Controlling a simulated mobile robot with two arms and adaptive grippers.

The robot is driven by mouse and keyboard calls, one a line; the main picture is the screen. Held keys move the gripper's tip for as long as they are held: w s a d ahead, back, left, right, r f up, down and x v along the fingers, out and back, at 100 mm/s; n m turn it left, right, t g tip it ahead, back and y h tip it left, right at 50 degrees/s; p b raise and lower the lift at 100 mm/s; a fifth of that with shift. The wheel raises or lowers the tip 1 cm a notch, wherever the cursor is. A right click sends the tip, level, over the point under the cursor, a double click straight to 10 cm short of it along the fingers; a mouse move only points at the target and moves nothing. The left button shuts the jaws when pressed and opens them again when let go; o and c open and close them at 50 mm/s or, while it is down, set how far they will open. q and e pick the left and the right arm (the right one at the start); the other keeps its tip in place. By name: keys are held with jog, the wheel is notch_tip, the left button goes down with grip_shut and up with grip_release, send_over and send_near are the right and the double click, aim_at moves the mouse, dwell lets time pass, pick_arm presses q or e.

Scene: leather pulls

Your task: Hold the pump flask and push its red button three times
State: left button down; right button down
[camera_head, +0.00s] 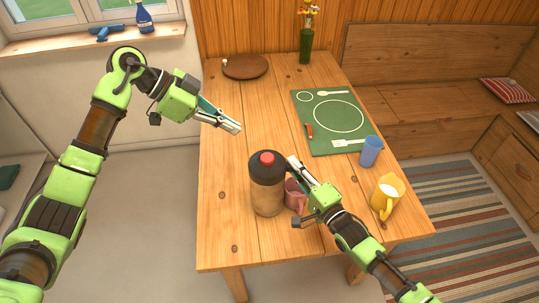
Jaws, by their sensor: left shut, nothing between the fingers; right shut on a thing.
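The pump flask (267,198) stands upright near the front middle of the wooden table, with a brown body and dark top. Its red button (267,158) is on top and uncovered. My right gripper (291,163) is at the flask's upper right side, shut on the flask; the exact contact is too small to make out. My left gripper (237,129) is shut and empty, above the table, up and to the left of the flask and apart from the button.
A pink mug (295,194) stands close to the flask's right, partly hidden by my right gripper. A yellow pitcher (387,196) and blue cup (371,151) stand further right. The table's left side is clear.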

pick_arm(q)
jog(key=shift+s+r, duration=0.1)
jog(key=shift+r, duration=0.15)
send_over(271, 158)
jog(key=a, duration=0.3)
jog(key=f, duration=0.6)
jog(key=shift+s+a+f, duration=0.1)
jog(key=shift+s+f, duration=0.15)
jog(key=shift+f, duration=0.1)
notch_tip(271, 158, down, 3)
jog(key=shift+f, duration=0.7)
